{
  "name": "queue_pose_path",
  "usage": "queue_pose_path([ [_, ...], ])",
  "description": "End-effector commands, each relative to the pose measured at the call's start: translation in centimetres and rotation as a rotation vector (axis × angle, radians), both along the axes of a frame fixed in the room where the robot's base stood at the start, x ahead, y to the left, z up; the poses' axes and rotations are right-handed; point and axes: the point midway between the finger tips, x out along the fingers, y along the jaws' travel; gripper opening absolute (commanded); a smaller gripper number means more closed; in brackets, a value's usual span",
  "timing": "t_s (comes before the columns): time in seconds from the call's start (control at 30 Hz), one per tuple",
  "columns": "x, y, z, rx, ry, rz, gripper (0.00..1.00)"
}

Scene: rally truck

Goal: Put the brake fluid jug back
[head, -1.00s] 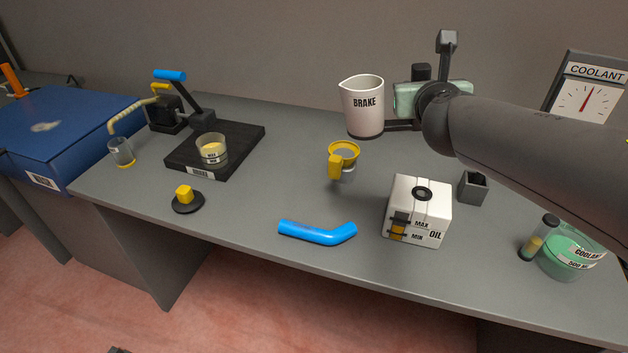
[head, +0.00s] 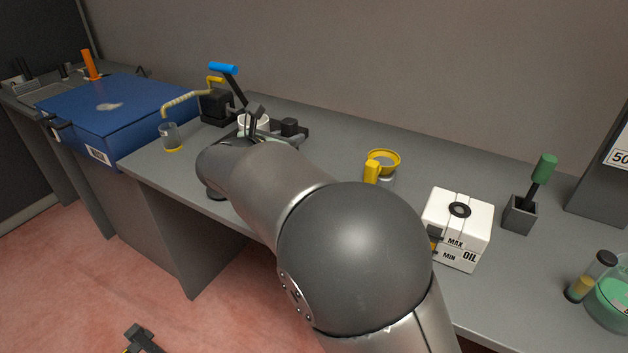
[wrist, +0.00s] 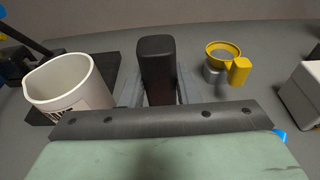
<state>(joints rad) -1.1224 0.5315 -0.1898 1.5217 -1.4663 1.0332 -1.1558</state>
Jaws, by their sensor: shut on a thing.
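The white brake fluid jug (wrist: 88,92) is at the left of the wrist view, its open rim facing up. My gripper (wrist: 157,85) is shut on its dark upright handle (wrist: 155,65). In the head view a small part of the jug's white rim (head: 262,121) shows behind my gripper (head: 275,135), near the pump with the blue lever. The jug is over or beside the black tray (wrist: 107,63); I cannot tell whether it touches it. My arm hides most of the tray and whatever is on it in the head view.
The yellow funnel piece (head: 383,160) stands mid-bench, and the white oil box (head: 457,228) is right of it. The blue-lever pump (head: 216,105) and a small clear cup (head: 171,138) are at left. The bench behind the funnel is clear.

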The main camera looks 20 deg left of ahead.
Motion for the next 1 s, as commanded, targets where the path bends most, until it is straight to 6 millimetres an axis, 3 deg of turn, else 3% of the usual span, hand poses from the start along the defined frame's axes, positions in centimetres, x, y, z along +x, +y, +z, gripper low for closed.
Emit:
queue_pose_path([
  [0.13,1.6,-0.7,-1.0,-0.001,-0.004,-0.008,0.0],
  [0.37,6.6,-3.3,-3.4,-0.001,-0.003,-0.008,0.0],
  [0.5,9.1,-4.5,-5.8,-0.003,-0.002,-0.007,0.0],
  [0.7,11.1,-5.4,-8.4,0.001,-0.002,-0.004,0.0],
  [1.0,12.5,-6.1,-10.3,-0.001,-0.002,-0.004,0.0],
])
